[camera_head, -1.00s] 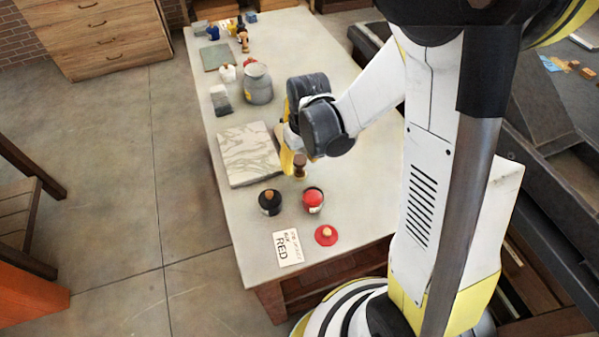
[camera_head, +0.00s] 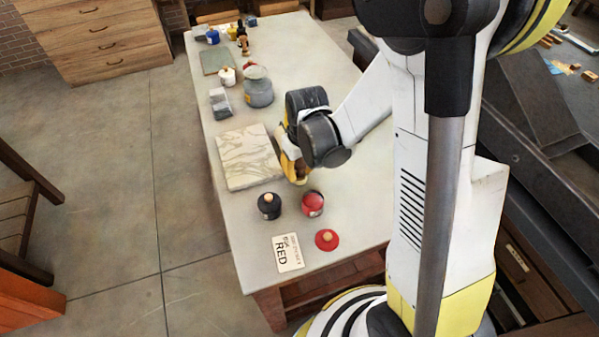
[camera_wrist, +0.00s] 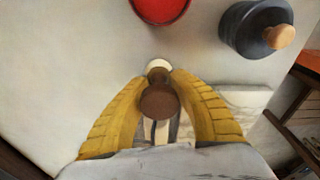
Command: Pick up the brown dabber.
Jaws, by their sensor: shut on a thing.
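The brown dabber (camera_wrist: 159,103) is between the yellow fingers of my gripper (camera_wrist: 160,82) in the wrist view. Its round brown top faces the camera and a pale base shows beyond it. The fingers are shut on it. In the head view my gripper (camera_head: 297,178) is low over the table, right of the marbled slab, and its fingers and wrist largely hide the dabber. I cannot tell whether the dabber's base touches the table.
A lidded black pot (camera_head: 269,206) and an open red pot (camera_head: 312,204) stand close in front of my gripper. A red lid (camera_head: 327,240) and a card reading RED (camera_head: 288,252) lie nearer the front edge. The marbled slab (camera_head: 248,157) is to the left.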

